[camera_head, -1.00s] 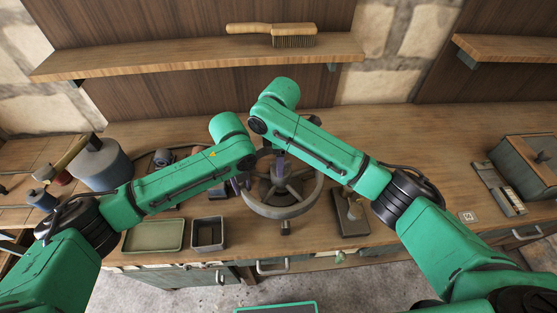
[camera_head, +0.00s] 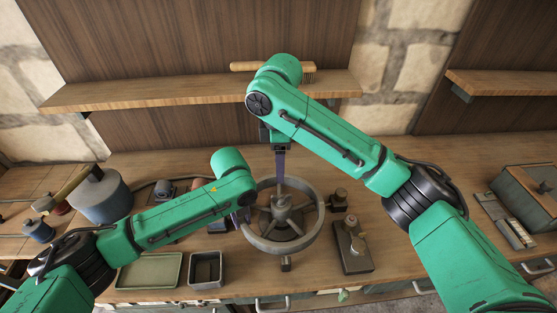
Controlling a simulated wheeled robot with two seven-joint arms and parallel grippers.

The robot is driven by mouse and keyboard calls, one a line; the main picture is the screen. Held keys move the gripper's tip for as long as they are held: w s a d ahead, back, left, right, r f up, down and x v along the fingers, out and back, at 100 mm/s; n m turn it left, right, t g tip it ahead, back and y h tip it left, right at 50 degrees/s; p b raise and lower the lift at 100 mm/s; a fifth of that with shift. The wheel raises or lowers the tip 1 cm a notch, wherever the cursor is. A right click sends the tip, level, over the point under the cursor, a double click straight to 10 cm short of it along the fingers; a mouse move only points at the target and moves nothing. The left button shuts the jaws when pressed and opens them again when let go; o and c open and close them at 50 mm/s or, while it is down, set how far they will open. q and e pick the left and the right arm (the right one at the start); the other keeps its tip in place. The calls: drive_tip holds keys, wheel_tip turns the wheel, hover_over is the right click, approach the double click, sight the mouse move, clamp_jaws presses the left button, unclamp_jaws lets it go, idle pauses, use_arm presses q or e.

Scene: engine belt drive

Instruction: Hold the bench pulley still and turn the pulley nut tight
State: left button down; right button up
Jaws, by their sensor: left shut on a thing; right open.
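The bench pulley (camera_head: 313,231) is a grey spoked wheel lying flat over the bench, near the middle of the view. The pulley nut sits at its hub (camera_head: 282,203), too small to make out clearly. My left gripper (camera_head: 239,212) is at the pulley's left rim and is shut on it; its fingertips are mostly hidden by my arm. My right gripper (camera_head: 280,172) is above the hub, pointing down, open; its fingers look narrow from this side, and a gap between them and the hub cannot be judged well.
A green tray (camera_head: 150,271) and a dark open box (camera_head: 206,269) lie at the front left. A dark block with a knob (camera_head: 353,247) stands right of the pulley. A brush (camera_head: 250,66) lies on the shelf above.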

use_arm(q)
drive_tip(key=shift+d, duration=0.15)
drive_tip(key=c, duration=0.7)
unclamp_jaws()
drive_tip(key=shift+o, duration=0.3)
drive_tip(key=shift+d, duration=0.1)
use_arm(e)
wheel_tip(320, 180, up, 12)
drive_tip(key=shift+d, duration=0.1)
use_arm(q)
wheel_tip(320, 180, up, 7)
drive_tip(key=p, duration=0.7)
drive_tip(key=shift+r, duration=0.15)
use_arm(e)
wheel_tip(320, 180, up, 7)
drive_tip(key=shift+f, duration=0.15)
